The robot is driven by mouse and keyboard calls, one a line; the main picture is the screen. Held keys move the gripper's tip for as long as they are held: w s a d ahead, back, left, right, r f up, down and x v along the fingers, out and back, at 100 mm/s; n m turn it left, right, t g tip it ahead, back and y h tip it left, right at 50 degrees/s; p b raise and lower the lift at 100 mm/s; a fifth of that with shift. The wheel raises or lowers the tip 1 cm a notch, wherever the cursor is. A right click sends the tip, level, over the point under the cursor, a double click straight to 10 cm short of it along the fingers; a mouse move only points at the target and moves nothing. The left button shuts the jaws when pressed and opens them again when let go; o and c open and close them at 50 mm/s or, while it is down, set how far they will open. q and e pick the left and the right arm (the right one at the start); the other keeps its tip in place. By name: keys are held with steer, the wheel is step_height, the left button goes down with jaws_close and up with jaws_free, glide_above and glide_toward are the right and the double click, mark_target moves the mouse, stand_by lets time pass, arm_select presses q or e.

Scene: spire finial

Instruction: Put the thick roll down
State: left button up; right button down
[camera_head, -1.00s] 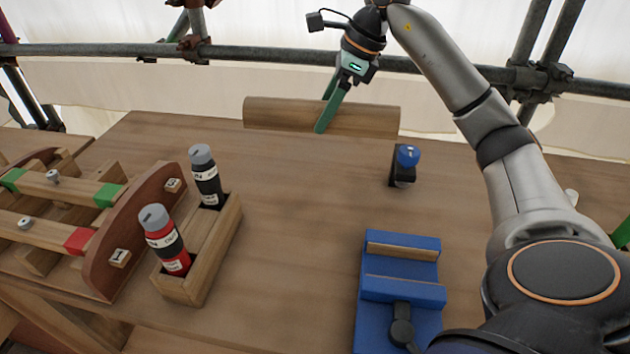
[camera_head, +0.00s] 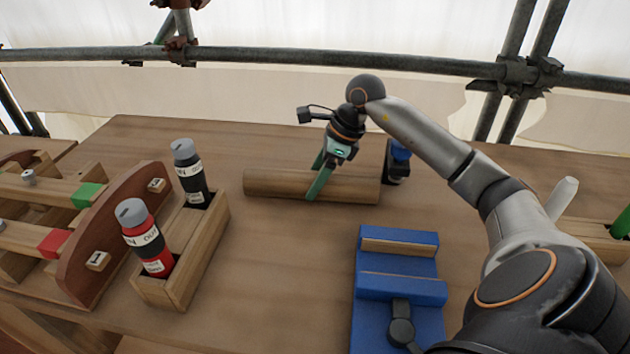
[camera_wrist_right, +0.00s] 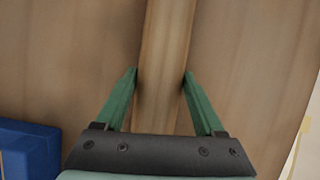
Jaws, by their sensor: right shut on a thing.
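The thick roll (camera_head: 350,188) is a long plain wooden cylinder lying level, left to right, over the back middle of the table in the head view. My right gripper (camera_head: 314,182) has its green fingers on either side of the roll, shut on it near its middle. In the right wrist view the roll (camera_wrist_right: 166,45) runs up between the two fingertips, with table wood around it. I cannot tell whether its underside touches the table. My left gripper is not in view.
A blue vise (camera_head: 402,288) stands at the front right. A black item with a blue top (camera_head: 398,160) is close to the roll's right end. A wooden box (camera_head: 205,245) holds a red and a black bottle. Bare table (camera_head: 290,260) lies between box and vise.

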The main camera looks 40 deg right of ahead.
steer(key=shift+f, duration=0.15)
jaws_free()
stand_by(0.4)
steer(key=p+v, duration=0.1)
steer(key=v, duration=1.1)
steer(key=shift+p, duration=0.3)
